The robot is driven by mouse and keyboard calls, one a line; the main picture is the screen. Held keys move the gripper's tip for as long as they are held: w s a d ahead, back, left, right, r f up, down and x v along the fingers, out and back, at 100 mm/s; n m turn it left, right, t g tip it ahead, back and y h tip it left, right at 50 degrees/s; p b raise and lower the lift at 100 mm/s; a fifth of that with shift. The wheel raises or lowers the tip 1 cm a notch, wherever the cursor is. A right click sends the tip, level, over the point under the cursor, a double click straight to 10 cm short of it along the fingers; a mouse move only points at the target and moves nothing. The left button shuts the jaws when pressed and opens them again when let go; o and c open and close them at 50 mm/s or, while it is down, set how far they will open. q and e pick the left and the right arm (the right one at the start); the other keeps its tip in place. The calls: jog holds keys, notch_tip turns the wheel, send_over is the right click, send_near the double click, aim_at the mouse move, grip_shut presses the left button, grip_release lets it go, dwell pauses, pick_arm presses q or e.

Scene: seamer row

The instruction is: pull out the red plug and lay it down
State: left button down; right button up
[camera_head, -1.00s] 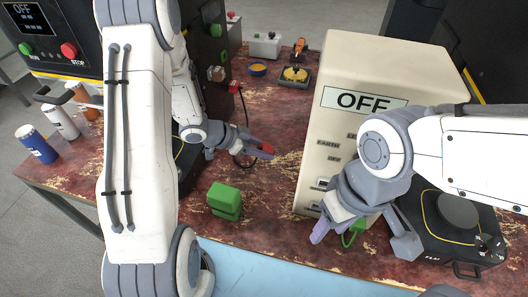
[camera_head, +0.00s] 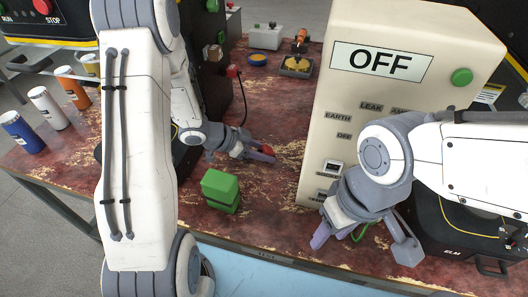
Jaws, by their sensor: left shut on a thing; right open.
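My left gripper (camera_head: 261,153) is shut on the red plug (camera_head: 268,149), low over the worn red bench (camera_head: 275,190) between the dark cabinet and the cream box. Only a small red part of the plug shows between the fingers. I cannot tell whether it touches the bench. A dark cable (camera_head: 244,100) hangs from a red fitting (camera_head: 233,71) on the dark cabinet and runs down behind the gripper. My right gripper (camera_head: 364,243) is open in front of the cream box's lower part, with a green loop (camera_head: 360,233) showing between its fingers.
The cream box (camera_head: 411,100) reads OFF and stands right of my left gripper. A green block (camera_head: 220,191) sits on the bench in front. Bottles, including a blue one (camera_head: 22,133), stand at the left. A dark device (camera_head: 470,235) is at the right.

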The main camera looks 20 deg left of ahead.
pick_arm(q)
jog(key=shift+c, duration=1.7)
grip_release()
notch_tip(320, 180, up, 8)
jog(key=p, duration=0.9)
jog(key=w+d+r+n+t+y+p, duration=0.1)
jog(key=w+r+n+t+p, duration=0.3)
jog(key=r, duration=0.4)
jog(key=w+d+r+n+t+y+p, duration=0.1)
jog(key=w+r+n+t+p, duration=0.2)
jog(key=r+p, duration=0.4)
jog(key=a+r+n+t+y+p, duration=0.3)
jog(key=a+r+t+y, duration=0.1)
jog(key=r, duration=0.2)
jog(key=shift+r+t, duration=0.3)
